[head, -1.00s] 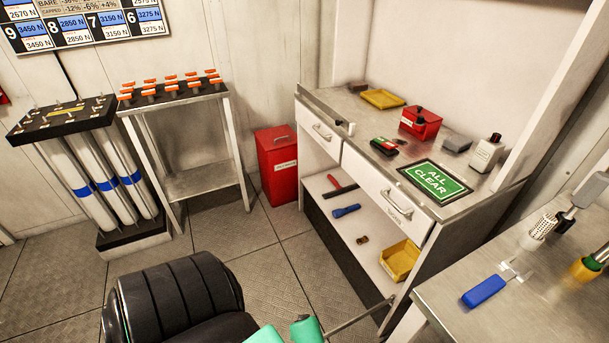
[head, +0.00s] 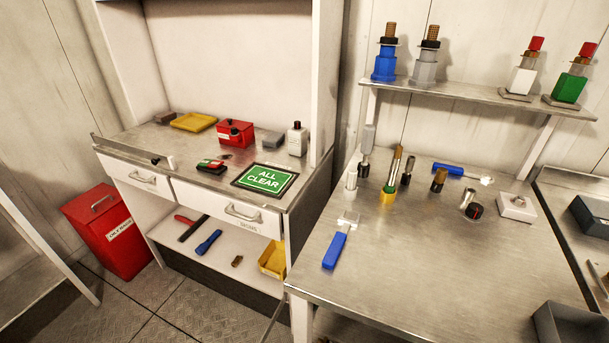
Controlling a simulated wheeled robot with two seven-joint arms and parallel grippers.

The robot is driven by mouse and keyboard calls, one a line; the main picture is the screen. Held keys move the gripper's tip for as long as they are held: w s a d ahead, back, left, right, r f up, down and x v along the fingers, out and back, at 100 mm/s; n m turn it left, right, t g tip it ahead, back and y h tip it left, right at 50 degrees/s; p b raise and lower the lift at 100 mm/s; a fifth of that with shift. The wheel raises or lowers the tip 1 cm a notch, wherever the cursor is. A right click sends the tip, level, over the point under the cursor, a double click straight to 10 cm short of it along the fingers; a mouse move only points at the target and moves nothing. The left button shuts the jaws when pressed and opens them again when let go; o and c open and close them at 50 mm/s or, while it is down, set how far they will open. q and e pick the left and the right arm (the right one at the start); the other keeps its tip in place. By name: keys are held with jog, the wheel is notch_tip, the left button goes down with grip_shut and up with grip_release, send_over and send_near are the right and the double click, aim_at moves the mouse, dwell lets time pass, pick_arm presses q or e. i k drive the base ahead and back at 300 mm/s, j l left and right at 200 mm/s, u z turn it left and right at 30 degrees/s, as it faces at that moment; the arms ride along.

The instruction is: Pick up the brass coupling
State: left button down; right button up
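A small brass-coloured piece (head: 237,261), which looks like the brass coupling, lies on the lower shelf (head: 215,268) of the white cabinet. It sits between a blue-handled tool (head: 208,242) and a yellow bin (head: 273,260). It is too small to make out its shape in detail. Another brass-and-dark cylinder (head: 439,180) stands on the steel bench (head: 400,255) at the right; I cannot tell what it is. Neither of my grippers shows in the head view.
The cabinet top holds a red box (head: 235,133), a yellow tray (head: 194,121) and a green ALL CLEAR sign (head: 265,179). A red bin (head: 108,232) stands left of the cabinet. The bench's front left corner comes close to the shelf's right end. Floor is clear at lower left.

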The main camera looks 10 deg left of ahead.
aim_at(234, 264)
jog(key=i+j+z, duration=0.15)
jog(key=j+z, duration=0.15)
jog(key=j, duration=0.85)
jog(key=j+z, duration=0.35)
jog(key=j, duration=0.8)
jog(key=i+j+z, duration=0.1)
jog(key=j, duration=0.2)
jog(key=i+j+z, duration=0.1)
jog(key=j, duration=0.25)
jog(key=i+j, duration=0.25)
jog(key=j+z, duration=0.05)
jog(key=j, duration=0.05)
